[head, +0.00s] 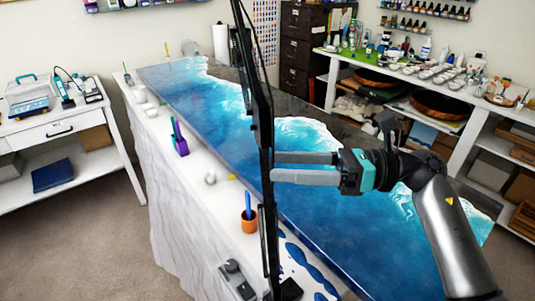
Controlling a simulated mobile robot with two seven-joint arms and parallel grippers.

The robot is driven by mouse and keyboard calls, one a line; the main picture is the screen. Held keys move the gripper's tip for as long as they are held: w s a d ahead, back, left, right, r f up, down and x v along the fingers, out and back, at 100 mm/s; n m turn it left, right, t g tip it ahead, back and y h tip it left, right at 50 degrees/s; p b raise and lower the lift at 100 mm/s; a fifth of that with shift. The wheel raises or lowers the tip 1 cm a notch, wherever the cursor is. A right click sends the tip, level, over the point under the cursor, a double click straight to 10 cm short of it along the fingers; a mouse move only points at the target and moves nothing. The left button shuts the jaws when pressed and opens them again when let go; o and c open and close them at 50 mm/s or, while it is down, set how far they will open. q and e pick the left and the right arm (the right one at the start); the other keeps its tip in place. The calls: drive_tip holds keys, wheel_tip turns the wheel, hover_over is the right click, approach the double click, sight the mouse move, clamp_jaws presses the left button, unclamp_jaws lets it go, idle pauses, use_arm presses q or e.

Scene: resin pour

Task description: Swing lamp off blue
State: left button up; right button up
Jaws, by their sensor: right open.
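The lamp (266,130) shows as a thin black jointed arm. It rises from the near edge of the table at the bottom of the head view and runs out at the top; its lamp head is not clearly visible. In this view it crosses in front of the blue resin (205,110) with white wave patterns on the long tabletop. My right gripper (276,167) comes in from the right, with two grey fingers open and pointing left. Their tips end right beside the lamp arm; I cannot tell whether they touch it. My left gripper is not in view.
An orange cup (249,222) with a blue stick, a purple holder (180,144) and small white cups line the table's left strip. Shelves (440,90) with bottles and bowls stand at right. A white side table (60,132) stands at left, with bare floor between.

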sight(267, 165)
drive_tip(key=shift+w+a+p, duration=0.2)
drive_tip(key=shift+a+p, duration=0.1)
drive_tip(key=shift+a, duration=1.55)
clamp_jaws()
